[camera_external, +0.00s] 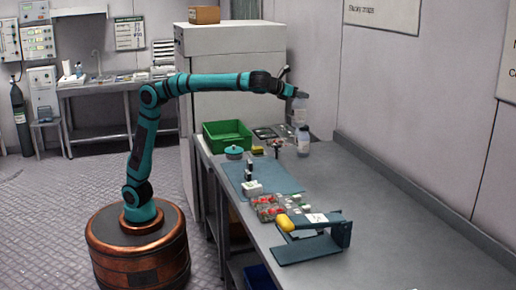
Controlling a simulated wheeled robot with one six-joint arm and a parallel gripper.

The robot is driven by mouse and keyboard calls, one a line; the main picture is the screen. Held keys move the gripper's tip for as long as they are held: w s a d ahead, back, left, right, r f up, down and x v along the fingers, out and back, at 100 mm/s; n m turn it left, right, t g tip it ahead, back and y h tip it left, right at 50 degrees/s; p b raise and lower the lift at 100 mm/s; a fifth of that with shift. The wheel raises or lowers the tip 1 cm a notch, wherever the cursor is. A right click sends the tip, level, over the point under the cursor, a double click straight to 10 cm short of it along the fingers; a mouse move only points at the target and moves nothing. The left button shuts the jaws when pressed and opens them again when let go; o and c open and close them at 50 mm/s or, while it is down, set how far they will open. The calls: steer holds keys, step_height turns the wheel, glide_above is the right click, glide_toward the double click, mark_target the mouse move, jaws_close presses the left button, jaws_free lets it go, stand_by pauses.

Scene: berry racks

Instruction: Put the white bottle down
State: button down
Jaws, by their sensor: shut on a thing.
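My gripper (299,96) is at the end of the outstretched teal arm, over the far part of the grey bench. It is shut on a pale bottle, which I take to be the white bottle (299,115). The bottle hangs roughly upright below the jaws. A second pale bottle with a label (303,145) shows directly below it in the picture and appears to stand on the bench (390,215). I cannot tell the gap between the two bottles. The fingertips are too small to see clearly.
A wall borders the right side. The bench's near right part is clear.

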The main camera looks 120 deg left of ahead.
steer(key=s+a+n+g+y, duration=0.15)
steer(key=s+a, duration=0.65)
steer(key=a, duration=0.9)
steer(key=s+a+n+g, duration=0.2)
steer(key=s+a, duration=0.6)
steer(key=a, duration=0.8)
steer(key=s+a+n+g+y, duration=0.1)
steer(key=s+a+n+g, duration=0.1)
steer(key=s+a, duration=1.1)
steer(key=w+a+f, duration=0.1)
steer(key=w+f, duration=0.1)
steer(key=f, duration=0.7)
steer(key=w+a+f, duration=0.2)
steer(key=f, duration=0.7)
steer(key=shift+w+a+f, duration=0.15)
steer(key=shift+w+f, duration=0.2)
steer(key=shift+f+m, duration=0.15)
steer(key=shift+m, duration=0.1)
step_height(320, 180, down, 10)
steer(key=c, duration=0.8)
jaws_free()
